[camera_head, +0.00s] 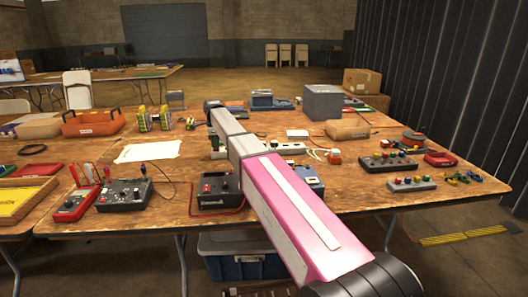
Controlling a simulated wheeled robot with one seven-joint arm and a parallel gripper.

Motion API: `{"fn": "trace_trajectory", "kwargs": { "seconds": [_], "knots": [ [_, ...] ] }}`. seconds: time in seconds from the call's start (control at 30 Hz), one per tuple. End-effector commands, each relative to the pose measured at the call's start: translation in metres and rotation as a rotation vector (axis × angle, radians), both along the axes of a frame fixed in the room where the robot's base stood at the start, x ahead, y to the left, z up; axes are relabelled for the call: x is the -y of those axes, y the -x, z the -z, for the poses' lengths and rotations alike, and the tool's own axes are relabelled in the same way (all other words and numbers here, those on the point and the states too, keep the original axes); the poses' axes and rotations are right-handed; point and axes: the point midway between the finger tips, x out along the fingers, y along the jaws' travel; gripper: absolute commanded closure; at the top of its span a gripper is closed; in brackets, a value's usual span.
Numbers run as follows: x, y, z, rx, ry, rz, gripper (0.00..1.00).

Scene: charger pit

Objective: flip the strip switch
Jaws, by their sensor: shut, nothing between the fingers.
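A pale power strip (288,148) lies on the wooden table, just right of my arm. My arm crosses in front of its left part, and its switch is too small to make out. My gripper (217,153) is small and partly hidden, pointing down at the far end of my arm, left of the visible part of the strip. It is shut with nothing in it. I cannot tell whether it touches anything.
A black box (220,190) with a red cable stands near the front edge. An orange plug (334,156) and a tan case (347,129) lie to the right. A paper sheet (148,151) lies left, with bare table around it.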

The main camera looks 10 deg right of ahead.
Motion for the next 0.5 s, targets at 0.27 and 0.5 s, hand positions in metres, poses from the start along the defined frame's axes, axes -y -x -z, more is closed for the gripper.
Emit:
{"fn": "trace_trajectory", "kwargs": {
  "seconds": [0.27,0.5],
  "knots": [
    [0.0000,0.0001,0.0036,0.000,0.000,0.000,1.00],
    [0.0000,0.0000,0.0053,0.000,0.000,0.000,1.00]
  ]
}}
